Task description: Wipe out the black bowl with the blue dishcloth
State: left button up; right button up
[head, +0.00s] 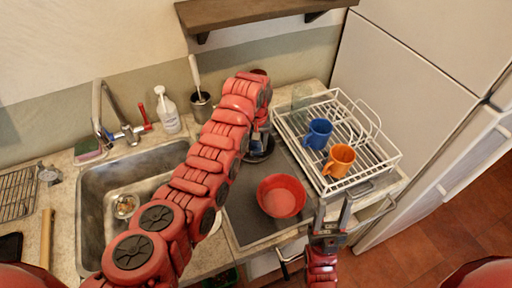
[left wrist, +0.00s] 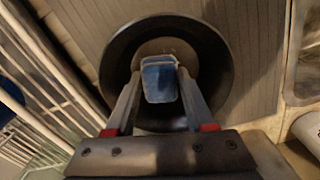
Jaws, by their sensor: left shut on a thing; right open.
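The black bowl (left wrist: 218,62) is on the grey mat, and its inside shows from above in the left wrist view. In the head view the bowl (head: 262,157) is mostly hidden behind my left arm. My left gripper (left wrist: 160,88) is shut on the blue dishcloth (left wrist: 159,78), which is folded small between the fingertips. The cloth is over the middle of the bowl; I cannot tell whether it touches the bottom. My right gripper (head: 332,212) is open and empty, just right of the red bowl.
A red bowl (head: 281,196) stands on the mat's front part. A white dish rack (head: 375,158) with a blue mug (head: 318,134) and an orange mug (head: 339,161) is on the right. The sink (head: 100,205) is on the left, and a wooden shelf (head: 250,12) hangs above.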

pick_arm(q)
jog(key=shift+w+a+b, duration=0.25)
jog(key=shift+b, duration=0.05)
jog(key=shift+a, duration=0.1)
jog(key=shift+a, duration=0.1)
jog(key=shift+s+a, duration=0.1)
jog(key=shift+s+a, duration=0.1)
jog(key=shift+s, duration=0.15)
jog(key=shift+s, duration=0.1)
jog(key=shift+s, duration=0.1)
